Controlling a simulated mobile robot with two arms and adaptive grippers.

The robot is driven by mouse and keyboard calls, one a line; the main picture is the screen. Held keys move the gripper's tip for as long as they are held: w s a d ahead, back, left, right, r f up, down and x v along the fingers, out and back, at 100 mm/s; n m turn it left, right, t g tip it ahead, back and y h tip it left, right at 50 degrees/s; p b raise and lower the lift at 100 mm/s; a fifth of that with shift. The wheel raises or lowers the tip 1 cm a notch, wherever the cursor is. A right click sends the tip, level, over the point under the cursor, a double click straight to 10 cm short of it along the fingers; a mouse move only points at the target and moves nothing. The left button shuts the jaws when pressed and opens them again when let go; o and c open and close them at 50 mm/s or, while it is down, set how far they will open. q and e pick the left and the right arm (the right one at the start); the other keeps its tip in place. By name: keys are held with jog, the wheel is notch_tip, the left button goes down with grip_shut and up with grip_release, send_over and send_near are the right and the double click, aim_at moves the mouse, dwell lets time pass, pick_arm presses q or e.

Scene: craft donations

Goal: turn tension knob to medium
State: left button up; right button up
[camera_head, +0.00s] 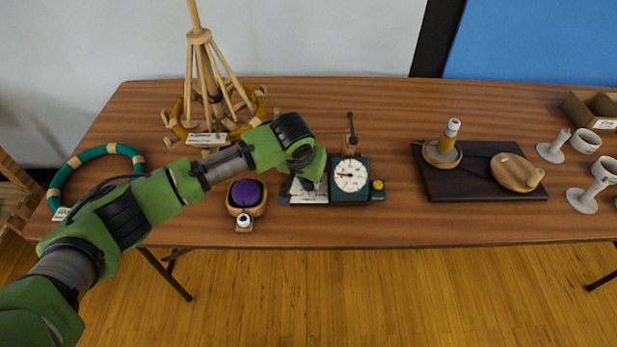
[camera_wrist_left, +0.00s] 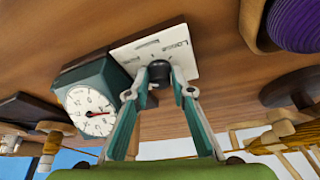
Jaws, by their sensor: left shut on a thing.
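The tension knob (camera_wrist_left: 158,71) is a small black knob on a white label plate (camera_wrist_left: 150,46) in the left wrist view. The plate carries the printed word "LOOSE" and tick marks; other lettering is too small to read. My left gripper (camera_wrist_left: 159,82) has its two green-grey fingers closed on the knob from both sides. In the head view the left gripper (camera_head: 309,186) is over the white plate (camera_head: 308,197) and hides the knob. A dark green box with a round white dial (camera_head: 351,174) stands beside the plate; its red needle shows in the wrist view (camera_wrist_left: 90,112).
A yellow button (camera_head: 378,185) is at the box's right side. A wooden yarn swift (camera_head: 205,85) stands behind. A dark board (camera_head: 470,185) with wooden pieces is at right.

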pick_arm(q)
jog(key=m+p, duration=0.1)
jog(key=m+h+p, duration=0.1)
jog(key=shift+a+r+m+g+p, duration=0.1)
jog(key=shift+r+m+g+p, duration=0.05)
jog(key=shift+m+g+p, duration=0.2)
jog(key=m+p, duration=0.1)
jog(key=m, duration=0.1)
jog(key=shift+w+m+g+h, duration=0.1)
jog(key=shift+m+g+h, duration=0.15)
jog(key=shift+m+h, duration=0.15)
jog(key=shift+f+m+g+h, duration=0.2)
jog(key=shift+m+g+h, duration=0.2)
jog(key=shift+m, duration=0.85)
jog(key=shift+w+m+g+b, duration=0.1)
jog(key=shift+m+g+b, duration=0.5)
jog(key=shift+m, duration=0.9)
jog(key=o, duration=1.1)
jog(key=shift+r, duration=0.1)
